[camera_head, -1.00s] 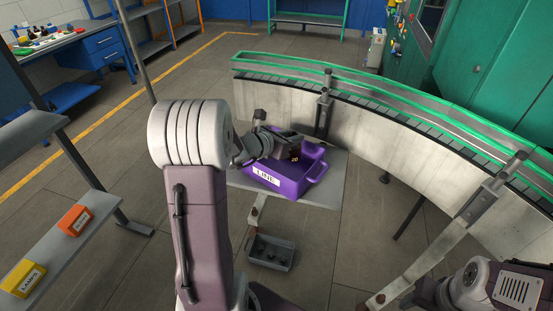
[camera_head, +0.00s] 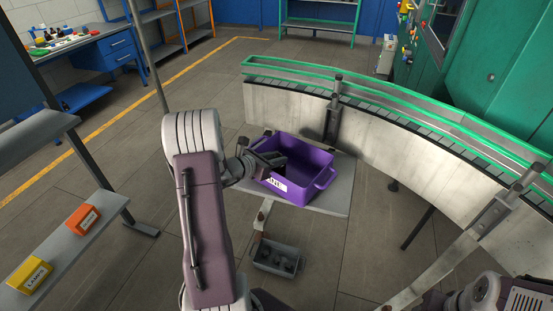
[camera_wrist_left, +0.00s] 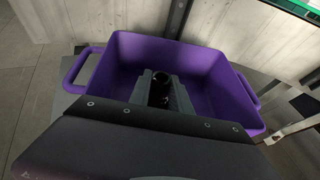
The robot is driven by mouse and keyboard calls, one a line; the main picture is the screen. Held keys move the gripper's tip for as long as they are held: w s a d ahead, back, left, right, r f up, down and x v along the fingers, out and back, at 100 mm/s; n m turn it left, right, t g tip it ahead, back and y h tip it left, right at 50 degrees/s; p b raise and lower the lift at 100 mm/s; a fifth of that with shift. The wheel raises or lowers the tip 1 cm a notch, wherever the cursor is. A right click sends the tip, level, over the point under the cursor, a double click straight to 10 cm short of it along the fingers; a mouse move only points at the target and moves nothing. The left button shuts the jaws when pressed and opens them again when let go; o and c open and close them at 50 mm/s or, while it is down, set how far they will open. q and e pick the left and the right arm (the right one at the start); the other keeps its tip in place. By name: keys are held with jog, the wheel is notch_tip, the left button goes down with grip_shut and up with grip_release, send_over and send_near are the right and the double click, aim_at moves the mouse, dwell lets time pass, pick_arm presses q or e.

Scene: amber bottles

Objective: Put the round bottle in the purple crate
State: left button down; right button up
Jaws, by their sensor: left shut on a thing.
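The purple crate (camera_head: 318,182) stands on a grey platform in the head view, and its inside and both handles show in the left wrist view (camera_wrist_left: 205,65). My left gripper (camera_head: 279,160) reaches over the crate's left side and points down into it. In the left wrist view, the left gripper (camera_wrist_left: 161,88) is shut on a dark bottle (camera_wrist_left: 158,93), of which only a dark end shows between the fingers. The bottle is hidden in the head view. I cannot tell whether it touches the crate floor. My right gripper is out of view.
A curved conveyor (camera_head: 400,125) with green rails runs behind the crate. A small grey bin (camera_head: 277,261) with dark items sits below the platform. Orange (camera_head: 83,219) and yellow (camera_head: 29,276) boxes lie on a shelf at left. The visible crate floor around the gripper looks empty.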

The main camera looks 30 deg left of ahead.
pick_arm(q)
jog(key=shift+f, duration=0.2)
jog(key=c, duration=1.2)
grip_release()
jog(key=shift+r, duration=0.1)
